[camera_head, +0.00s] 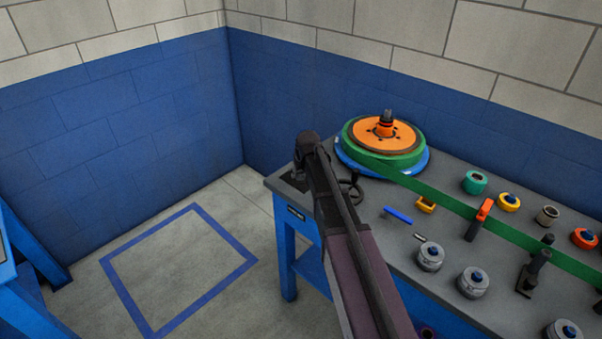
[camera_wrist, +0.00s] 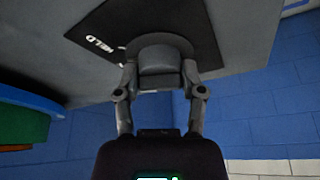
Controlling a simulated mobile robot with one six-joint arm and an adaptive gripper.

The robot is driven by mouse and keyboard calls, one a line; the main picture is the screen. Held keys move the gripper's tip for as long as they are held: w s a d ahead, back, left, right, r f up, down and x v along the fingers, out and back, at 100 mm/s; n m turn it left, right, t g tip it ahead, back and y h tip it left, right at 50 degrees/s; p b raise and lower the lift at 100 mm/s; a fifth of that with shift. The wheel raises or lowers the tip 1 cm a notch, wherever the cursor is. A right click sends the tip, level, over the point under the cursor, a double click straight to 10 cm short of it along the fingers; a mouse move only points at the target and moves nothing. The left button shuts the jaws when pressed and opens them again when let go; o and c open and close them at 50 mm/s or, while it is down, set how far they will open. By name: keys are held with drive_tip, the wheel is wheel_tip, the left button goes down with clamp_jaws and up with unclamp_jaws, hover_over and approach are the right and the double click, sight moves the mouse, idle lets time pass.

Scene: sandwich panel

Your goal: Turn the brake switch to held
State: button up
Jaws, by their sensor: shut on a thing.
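The brake switch is a rounded grey knob (camera_wrist: 160,56) on a dark plate (camera_wrist: 112,22), seen close in the wrist view. White lettering reading HELD (camera_wrist: 101,43) is on the plate, left of the knob. My gripper (camera_wrist: 160,80) has one finger on each side of the knob and is shut on it. The knob's pointer is not clear, so I cannot tell which setting it is at. In the head view, part of a dark plate (camera_head: 291,184) shows at the bench's left end, and my arm hides the knob and fingertips.
The grey bench (camera_head: 402,268) carries a green reel (camera_head: 408,160) with an orange disc and a green strip (camera_head: 455,206) running right. A blue bar (camera_head: 398,215) and several knobs and rings lie right of my arm. Floor left of the bench is clear inside a blue outline (camera_head: 125,297).

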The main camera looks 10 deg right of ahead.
drive_tip(key=m+h, duration=0.2)
drive_tip(key=m, duration=0.3)
drive_tip(key=shift+m, duration=0.3)
idle(0.4)
drive_tip(key=o, duration=1.2)
drive_tip(key=shift+c, duration=0.2)
